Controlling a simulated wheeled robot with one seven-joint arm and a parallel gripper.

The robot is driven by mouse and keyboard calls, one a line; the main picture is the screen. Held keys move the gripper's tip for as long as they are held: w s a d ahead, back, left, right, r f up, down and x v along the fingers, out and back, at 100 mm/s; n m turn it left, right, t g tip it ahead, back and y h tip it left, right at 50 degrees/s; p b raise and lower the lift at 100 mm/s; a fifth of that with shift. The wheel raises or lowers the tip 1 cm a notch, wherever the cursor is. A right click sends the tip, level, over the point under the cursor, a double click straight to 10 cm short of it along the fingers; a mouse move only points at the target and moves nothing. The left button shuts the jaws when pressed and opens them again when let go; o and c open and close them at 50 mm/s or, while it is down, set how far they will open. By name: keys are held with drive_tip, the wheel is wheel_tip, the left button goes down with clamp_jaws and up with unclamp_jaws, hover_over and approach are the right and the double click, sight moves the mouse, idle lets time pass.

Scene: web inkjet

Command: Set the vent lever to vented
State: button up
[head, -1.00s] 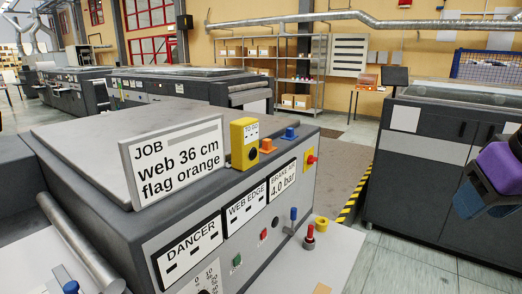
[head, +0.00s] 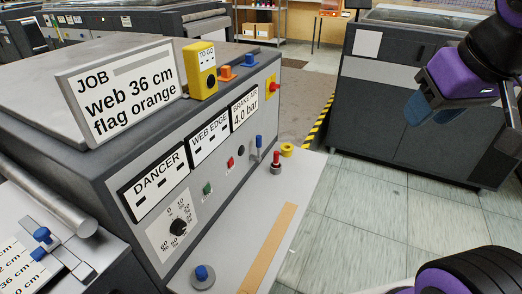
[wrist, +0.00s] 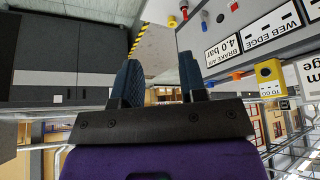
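A small upright lever with a blue grip (head: 259,141) stands on the front of the grey press console, just below and right of the "BRAKE AIR 4.0 bar" panel (head: 245,106). It looks like the vent lever, though no vent label is readable. My gripper (head: 424,97) is purple with dark blue fingers and hangs in the air at the upper right, well apart from the lever. In the wrist view my gripper (wrist: 160,82) has its fingers wide apart with nothing between them. The brake air panel also shows there, upside down (wrist: 221,50).
A red-and-yellow switch (head: 272,87) is above. A dark cabinet (head: 400,120) stands behind my gripper. Tiled floor (head: 350,220) lies open between.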

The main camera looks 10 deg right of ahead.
drive_tip(key=c, duration=0.4)
drive_tip(key=shift+w, duration=0.35)
clamp_jaws()
drive_tip(key=w+a+f+n+t, duration=0.2)
drive_tip(key=w+f+n, duration=0.15)
drive_tip(key=w, duration=0.65)
drive_tip(key=w+a+f+n+t+y, duration=0.1)
drive_tip(key=w+a+f+n+t, duration=0.3)
drive_tip(key=w, duration=0.6)
drive_tip(key=w+f+n, duration=0.3)
drive_tip(key=w+f, duration=0.3)
drive_tip(key=w, duration=0.3)
drive_tip(key=w+a+f+n+t+y, duration=0.1)
drive_tip(key=w+a+f+n+t, duration=0.15)
drive_tip(key=f, duration=0.35)
drive_tip(key=w+a+f+n+t+y, duration=0.1)
drive_tip(key=w+a+f+n+y, duration=0.15)
drive_tip(key=f, duration=0.25)
drive_tip(key=s+a+f+n+t+y, duration=0.1)
drive_tip(key=s+a+f+n+y, duration=0.2)
drive_tip(key=f+n, duration=0.4)
drive_tip(key=shift+s+a+f+t, duration=0.25)
drive_tip(key=shift+s+f+t, duration=0.15)
drive_tip(key=shift+f, duration=2.4)
